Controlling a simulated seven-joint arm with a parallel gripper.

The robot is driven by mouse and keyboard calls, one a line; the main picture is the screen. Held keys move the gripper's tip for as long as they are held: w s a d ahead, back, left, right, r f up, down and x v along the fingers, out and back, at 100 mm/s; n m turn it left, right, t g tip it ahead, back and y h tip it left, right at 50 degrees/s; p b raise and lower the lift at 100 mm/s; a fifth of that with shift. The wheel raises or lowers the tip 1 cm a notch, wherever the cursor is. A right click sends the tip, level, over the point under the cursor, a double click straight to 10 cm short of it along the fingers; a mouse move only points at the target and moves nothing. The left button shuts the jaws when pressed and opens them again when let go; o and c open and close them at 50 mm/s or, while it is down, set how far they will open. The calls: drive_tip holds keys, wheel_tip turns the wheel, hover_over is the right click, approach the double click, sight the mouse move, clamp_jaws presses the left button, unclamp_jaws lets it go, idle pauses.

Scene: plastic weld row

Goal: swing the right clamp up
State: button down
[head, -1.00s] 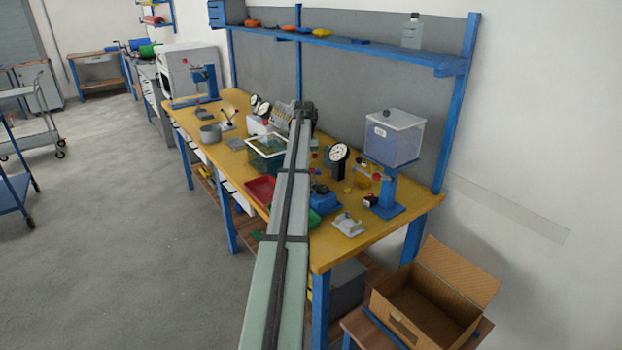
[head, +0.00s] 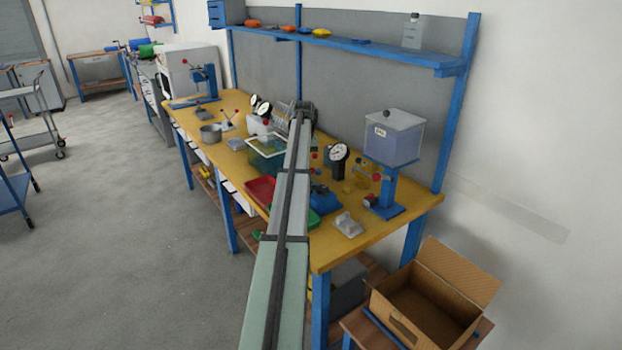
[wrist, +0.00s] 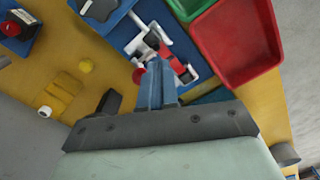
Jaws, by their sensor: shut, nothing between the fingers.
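In the wrist view a small metal clamp (wrist: 177,66) with red and white parts and a red knob (wrist: 138,76) sits on a blue base (wrist: 122,32). My gripper (wrist: 156,74) is shut and empty. Its blue fingertips overlap the clamp in the picture, right beside the red knob. I cannot tell whether they touch it. The fingers hide part of the clamp, and I cannot tell which end is raised. In the head view my arm covers much of this spot, and the gripper cannot be made out.
A red tray (wrist: 235,40) lies close beside the clamp, with a green tray edge (wrist: 185,8) next to it. A dial gauge (head: 339,153) and a tall blue stand (head: 388,195) rise nearby.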

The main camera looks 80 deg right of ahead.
drive_tip(key=shift+f, duration=0.1)
drive_tip(key=shift+f, duration=1.75)
drive_tip(key=shift+d, duration=0.15)
